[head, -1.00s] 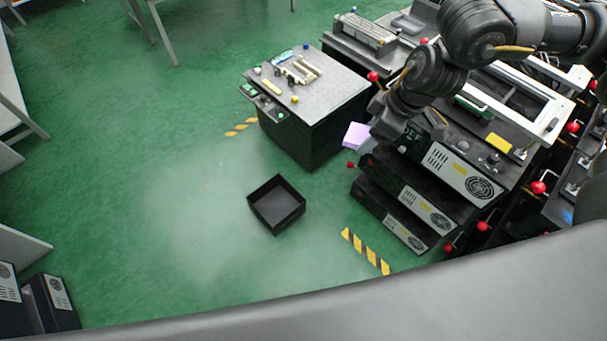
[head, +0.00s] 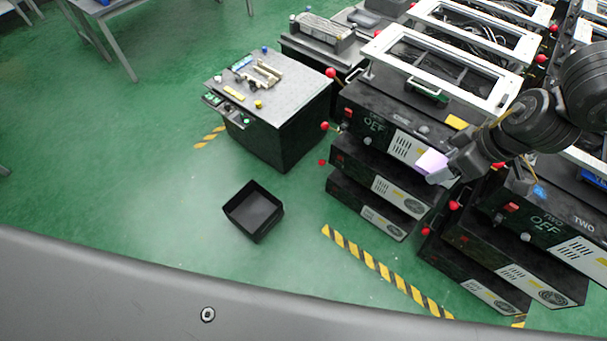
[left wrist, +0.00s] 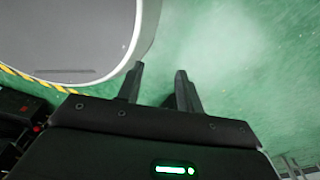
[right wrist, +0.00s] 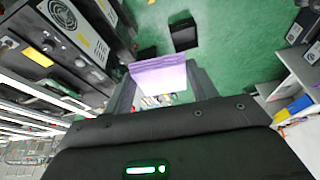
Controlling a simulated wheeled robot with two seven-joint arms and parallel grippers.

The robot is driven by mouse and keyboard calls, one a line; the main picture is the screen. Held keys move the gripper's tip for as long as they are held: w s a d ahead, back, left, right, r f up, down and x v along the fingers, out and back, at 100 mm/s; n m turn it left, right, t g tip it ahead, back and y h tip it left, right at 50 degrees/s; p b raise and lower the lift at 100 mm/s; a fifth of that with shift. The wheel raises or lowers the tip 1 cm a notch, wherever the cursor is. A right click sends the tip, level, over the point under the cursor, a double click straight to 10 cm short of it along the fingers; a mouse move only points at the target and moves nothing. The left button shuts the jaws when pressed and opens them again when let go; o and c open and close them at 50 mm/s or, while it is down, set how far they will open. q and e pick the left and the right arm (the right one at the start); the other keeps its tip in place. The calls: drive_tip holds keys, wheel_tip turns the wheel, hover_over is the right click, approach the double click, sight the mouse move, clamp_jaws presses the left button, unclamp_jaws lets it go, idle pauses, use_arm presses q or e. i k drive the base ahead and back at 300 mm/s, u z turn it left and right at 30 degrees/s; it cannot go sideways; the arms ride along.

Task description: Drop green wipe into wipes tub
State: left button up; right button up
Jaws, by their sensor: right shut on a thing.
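My right gripper (head: 446,176) is shut on a lilac, flat-sided thing (head: 432,162) and holds it up in front of the black machines. The lilac thing also shows between the fingers in the right wrist view (right wrist: 160,73). I see no green wipe; the held thing looks lilac. A black, open-topped square box (head: 253,211), maybe the tub, stands on the green floor, left of and apart from the right gripper. It shows beyond the lilac thing in the right wrist view (right wrist: 184,34) and looks empty. My left gripper (left wrist: 156,80) is open and empty over the floor.
Stacked black machines (head: 380,185) with red knobs fill the right side. A grey-topped bench (head: 285,95) with small fixtures stands behind the box. Yellow-black floor tape (head: 370,262) runs at the front. The floor around the box is clear.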

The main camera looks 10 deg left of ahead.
sight(258, 214)
drive_tip(key=i, duration=0.9)
drive_tip(key=u, duration=2.65)
